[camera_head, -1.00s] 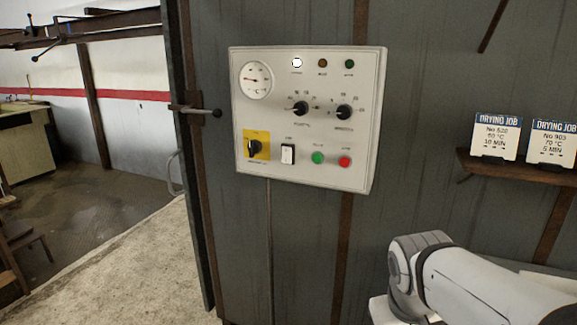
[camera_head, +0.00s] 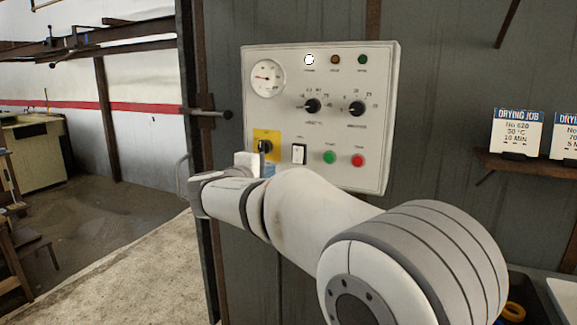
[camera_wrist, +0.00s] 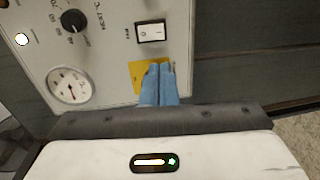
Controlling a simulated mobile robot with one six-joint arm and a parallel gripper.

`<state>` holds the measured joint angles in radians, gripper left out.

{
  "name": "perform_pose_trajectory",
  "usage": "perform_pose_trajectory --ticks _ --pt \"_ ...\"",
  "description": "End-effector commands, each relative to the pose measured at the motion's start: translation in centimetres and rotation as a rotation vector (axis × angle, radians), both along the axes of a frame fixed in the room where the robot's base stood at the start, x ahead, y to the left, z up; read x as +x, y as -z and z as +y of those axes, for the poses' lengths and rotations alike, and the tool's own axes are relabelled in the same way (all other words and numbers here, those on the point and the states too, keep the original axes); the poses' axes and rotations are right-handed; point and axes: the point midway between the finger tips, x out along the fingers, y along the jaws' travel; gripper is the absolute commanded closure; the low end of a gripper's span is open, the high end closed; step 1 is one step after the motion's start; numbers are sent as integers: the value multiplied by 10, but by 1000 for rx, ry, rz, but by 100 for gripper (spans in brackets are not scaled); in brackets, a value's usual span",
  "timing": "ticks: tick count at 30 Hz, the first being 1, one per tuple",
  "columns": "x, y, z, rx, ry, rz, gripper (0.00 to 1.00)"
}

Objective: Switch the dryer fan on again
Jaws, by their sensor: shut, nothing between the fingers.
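The dryer's control panel (camera_head: 325,70) is a pale box on the dark metal wall. A white rocker switch (camera_head: 298,153) in a black frame sits in its lower row; the wrist view shows marks on the rocker (camera_wrist: 150,31). Left of it is a black rotary switch (camera_head: 265,146) on a yellow plate (camera_head: 268,134). Green (camera_head: 329,157) and red (camera_head: 358,160) buttons are to its right. My gripper (camera_wrist: 160,70) has blue fingers, shut and empty, in front of the yellow plate, largely hiding the rotary switch in the wrist view. I cannot tell whether they touch it.
A round gauge (camera_head: 268,78), a white lamp (camera_head: 309,60), two dark lamps and two black knobs (camera_head: 312,106) are higher on the panel. A lever (camera_head: 226,114) juts out at the left. Drying job cards (camera_head: 517,132) stand on a shelf (camera_head: 505,161) at right.

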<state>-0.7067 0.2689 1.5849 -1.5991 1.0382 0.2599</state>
Motion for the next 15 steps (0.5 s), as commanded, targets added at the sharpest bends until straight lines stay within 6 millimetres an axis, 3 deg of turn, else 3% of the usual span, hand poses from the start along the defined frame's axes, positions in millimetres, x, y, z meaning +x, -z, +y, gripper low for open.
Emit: perform_pose_trajectory --ticks 8,15 --pt "5 1 -3 0 3 3 100" --pt "41 5 -18 0 8 4 100"
